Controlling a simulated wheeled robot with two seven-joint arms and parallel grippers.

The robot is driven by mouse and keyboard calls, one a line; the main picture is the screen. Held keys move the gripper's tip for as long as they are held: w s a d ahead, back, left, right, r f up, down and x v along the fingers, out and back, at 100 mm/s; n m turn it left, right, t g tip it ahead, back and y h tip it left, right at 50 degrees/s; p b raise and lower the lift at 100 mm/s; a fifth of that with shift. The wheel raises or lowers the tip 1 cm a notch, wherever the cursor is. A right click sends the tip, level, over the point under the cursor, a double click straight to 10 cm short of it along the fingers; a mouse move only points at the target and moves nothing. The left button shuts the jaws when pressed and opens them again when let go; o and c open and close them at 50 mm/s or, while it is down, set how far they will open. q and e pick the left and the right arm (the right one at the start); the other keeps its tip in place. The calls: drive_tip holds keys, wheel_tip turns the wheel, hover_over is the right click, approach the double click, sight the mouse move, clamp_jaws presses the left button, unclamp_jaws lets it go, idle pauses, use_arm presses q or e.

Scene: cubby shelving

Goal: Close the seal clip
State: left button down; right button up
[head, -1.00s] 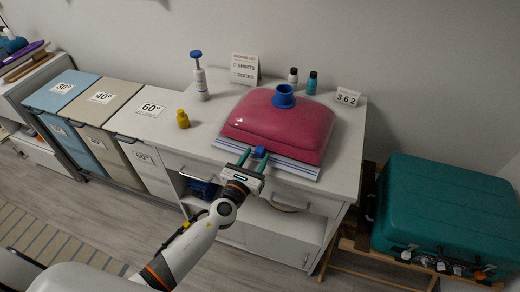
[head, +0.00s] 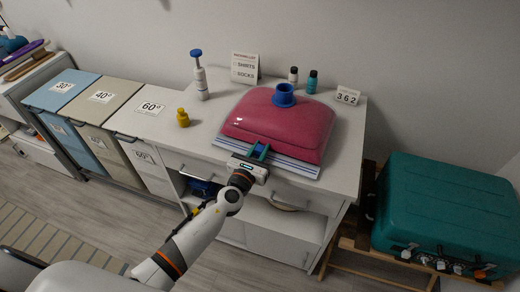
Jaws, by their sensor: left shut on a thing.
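A puffed pink bag (head: 277,130) with a blue round valve (head: 283,96) lies on the white counter. A white and blue striped seal strip (head: 285,166) runs along its front edge. The small blue seal clip (head: 259,150) sits on the strip near its left part, partly hidden by my fingers. My left gripper (head: 258,153) reaches in from the front, with its teal fingers shut on the clip. My right gripper is not in view.
A white pump bottle (head: 201,78), a yellow bottle (head: 183,118), two small bottles and signs stand around the bag on the counter (head: 345,150). Laundry bins (head: 110,105) are at the left. A teal case (head: 445,210) stands at the right.

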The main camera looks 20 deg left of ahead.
sight(309, 173)
use_arm(q)
drive_tip(key=d, duration=0.5)
drive_tip(key=s+d, duration=0.1)
drive_tip(key=d, duration=0.9)
drive_tip(key=shift+s+d, duration=0.2)
drive_tip(key=shift+s, duration=0.2)
drive_tip(key=c, duration=1.2)
unclamp_jaws()
drive_tip(key=shift+d, duration=0.1)
drive_tip(key=shift+s+f, duration=0.1)
drive_tip(key=shift+s, duration=0.25)
drive_tip(key=s+a+b, duration=0.1)
drive_tip(key=s, duration=1)
drive_tip(key=shift+s+a, duration=0.15)
drive_tip(key=shift+a, duration=0.1)
